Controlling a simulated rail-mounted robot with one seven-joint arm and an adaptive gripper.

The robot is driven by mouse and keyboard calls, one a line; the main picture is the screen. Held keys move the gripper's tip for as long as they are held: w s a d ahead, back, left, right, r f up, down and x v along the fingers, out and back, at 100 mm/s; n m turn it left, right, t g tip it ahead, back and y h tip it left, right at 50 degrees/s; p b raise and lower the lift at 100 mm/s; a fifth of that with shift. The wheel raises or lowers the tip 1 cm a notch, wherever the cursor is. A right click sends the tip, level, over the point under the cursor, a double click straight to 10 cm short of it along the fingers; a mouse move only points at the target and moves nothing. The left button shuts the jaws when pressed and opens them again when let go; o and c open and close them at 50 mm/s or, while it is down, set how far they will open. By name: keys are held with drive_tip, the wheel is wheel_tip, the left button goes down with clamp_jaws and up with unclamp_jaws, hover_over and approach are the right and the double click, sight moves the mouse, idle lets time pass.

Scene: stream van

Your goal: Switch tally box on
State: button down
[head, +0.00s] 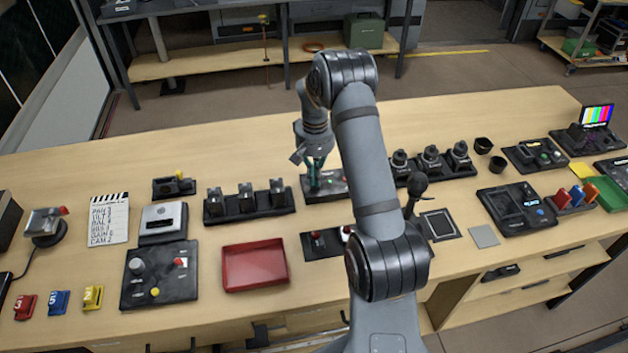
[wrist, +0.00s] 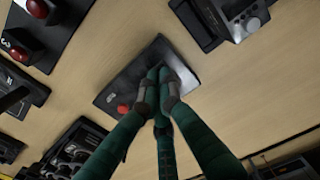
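A low dark box with a sloped face (head: 327,190), which looks like the tally box, sits near the middle of the bench, partly behind my arm.
A row of dark knobs (head: 248,202) stands left of the box, and a joystick row (head: 430,160) to the right. A red tray (head: 254,267) and a panel with red buttons (head: 318,244) lie in front. Bare wood lies behind the box.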

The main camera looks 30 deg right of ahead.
drive_tip(key=shift+r+p, duration=2.1)
drive_tip(key=shift+r, duration=1.2)
drive_tip(key=shift+f, duration=0.1)
